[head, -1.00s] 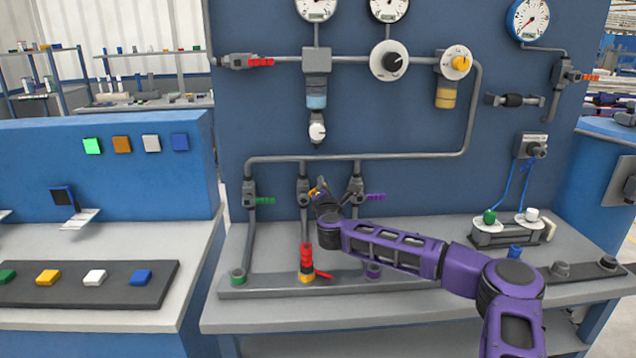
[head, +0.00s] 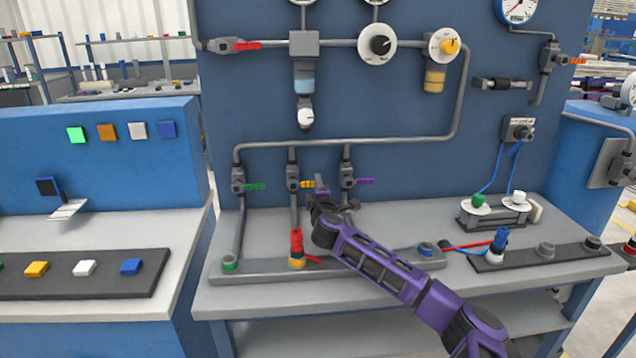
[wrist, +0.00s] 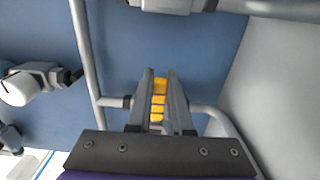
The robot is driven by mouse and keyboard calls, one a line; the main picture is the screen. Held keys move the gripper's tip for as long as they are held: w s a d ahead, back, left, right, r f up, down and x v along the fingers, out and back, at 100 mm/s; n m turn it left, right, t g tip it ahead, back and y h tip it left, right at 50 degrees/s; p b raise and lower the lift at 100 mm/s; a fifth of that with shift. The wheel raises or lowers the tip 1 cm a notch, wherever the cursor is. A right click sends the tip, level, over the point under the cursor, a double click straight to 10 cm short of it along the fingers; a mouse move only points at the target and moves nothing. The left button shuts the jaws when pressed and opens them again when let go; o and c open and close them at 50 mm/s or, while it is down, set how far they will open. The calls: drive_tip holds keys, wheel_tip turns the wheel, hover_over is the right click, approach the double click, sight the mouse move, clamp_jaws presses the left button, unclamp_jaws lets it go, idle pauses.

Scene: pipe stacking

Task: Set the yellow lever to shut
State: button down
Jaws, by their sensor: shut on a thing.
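The yellow lever (head: 307,184) is on the middle of three small valves (head: 292,178) in a row on the blue panel. It sticks out to the right, roughly level, and my gripper covers part of it. In the wrist view the ridged yellow lever (wrist: 158,100) lies between the two grey fingers of my gripper (wrist: 158,84), which is shut on it. In the head view my gripper (head: 320,187) is at the lever's right end, and its fingers are hard to make out.
A green lever (head: 255,187) is close on the left and a purple lever (head: 365,182) close on the right. A pipe (head: 400,141) runs above. Below, a red plug (head: 297,240) stands on the bench rail. My forearm crosses the bench at lower right.

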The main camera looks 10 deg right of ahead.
drive_tip(key=shift+a+f, duration=0.1)
drive_tip(key=shift+f, duration=0.05)
drive_tip(key=c, duration=0.8)
unclamp_jaws()
drive_tip(key=s, duration=1.7)
drive_tip(key=shift+s+a, duration=0.2)
drive_tip(key=shift+a, duration=0.05)
